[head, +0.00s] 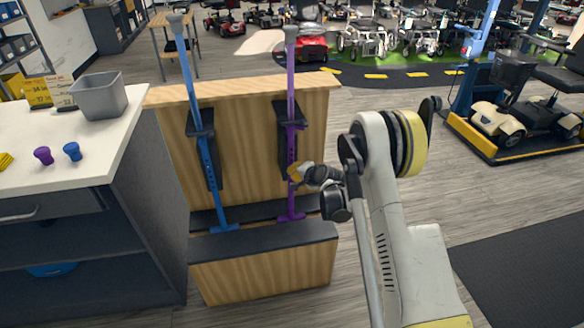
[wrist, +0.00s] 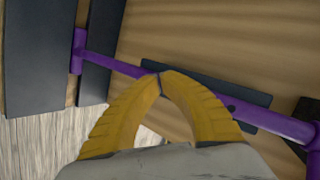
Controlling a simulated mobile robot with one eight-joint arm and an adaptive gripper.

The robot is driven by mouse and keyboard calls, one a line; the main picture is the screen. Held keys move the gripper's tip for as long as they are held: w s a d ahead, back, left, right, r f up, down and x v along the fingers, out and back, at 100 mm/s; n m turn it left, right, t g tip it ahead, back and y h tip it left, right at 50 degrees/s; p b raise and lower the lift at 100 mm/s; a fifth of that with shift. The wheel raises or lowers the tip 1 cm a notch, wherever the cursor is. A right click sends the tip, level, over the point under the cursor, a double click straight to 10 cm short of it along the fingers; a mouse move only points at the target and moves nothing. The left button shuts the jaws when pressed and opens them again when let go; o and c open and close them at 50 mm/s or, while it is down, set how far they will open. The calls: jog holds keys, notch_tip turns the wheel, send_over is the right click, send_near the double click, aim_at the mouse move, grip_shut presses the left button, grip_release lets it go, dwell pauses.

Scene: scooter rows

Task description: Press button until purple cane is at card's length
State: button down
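A purple cane (head: 291,95) stands upright in a wooden rack, its handle above the rack's top edge and its foot at the dark base. In the wrist view the purple cane (wrist: 113,64) crosses from left to lower right. My gripper (head: 293,173) is at the cane's lower shaft. Its yellow fingertips (wrist: 160,75) meet and overlap the cane in the wrist view; whether they touch it is unclear. I cannot make out the button. Holes show on the shaft. Small cards (head: 60,91) stand on the counter at left, their writing too small to read.
A blue cane (head: 202,130) leans in the same wooden rack (head: 250,110). The white counter (head: 60,155) holds a grey bin (head: 99,96) and purple and blue knobs. Open floor lies right of the rack; a scooter (head: 510,105) stands on a yellow-edged platform.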

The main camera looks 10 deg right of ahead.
jog(key=shift+w, duration=0.7)
dwell(0.7)
jog(key=shift+s, duration=1.1)
jog(key=shift+s+d, duration=0.1)
jog(key=shift+s, duration=2.4)
